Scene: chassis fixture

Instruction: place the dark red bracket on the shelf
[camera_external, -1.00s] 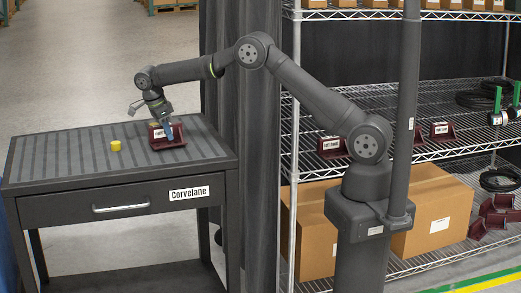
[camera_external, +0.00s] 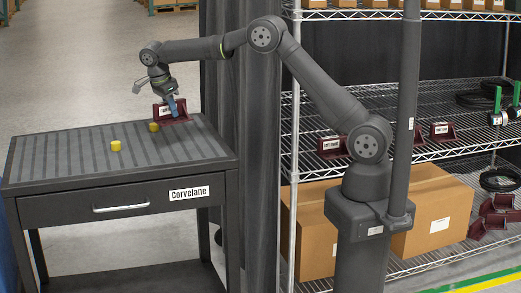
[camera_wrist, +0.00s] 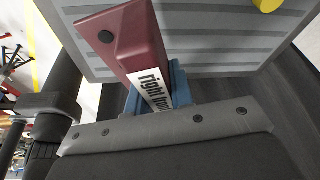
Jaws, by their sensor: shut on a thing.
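The dark red bracket (camera_external: 175,118) with a white label is held above the cart top at its far right part. In the wrist view the bracket (camera_wrist: 125,42) reaches up and left, its label reading "right" and more that is partly hidden. My gripper (camera_external: 173,106) has blue fingers and is shut on the bracket; a blue finger (camera_wrist: 181,88) also shows beside it in the wrist view. The wire shelf (camera_external: 400,98) stands at the right, behind my arm, with other dark red labelled brackets (camera_external: 331,146) on it.
The cart (camera_external: 60,165) carries two yellow cylinders (camera_external: 116,146) (camera_external: 153,127). Cardboard boxes (camera_external: 440,215) sit on the lower shelf. Coiled cables (camera_external: 480,98) and green-handled items (camera_external: 497,105) are at the shelf's right. A dark curtain (camera_external: 262,150) and shelf post (camera_external: 295,150) stand between cart and shelf.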

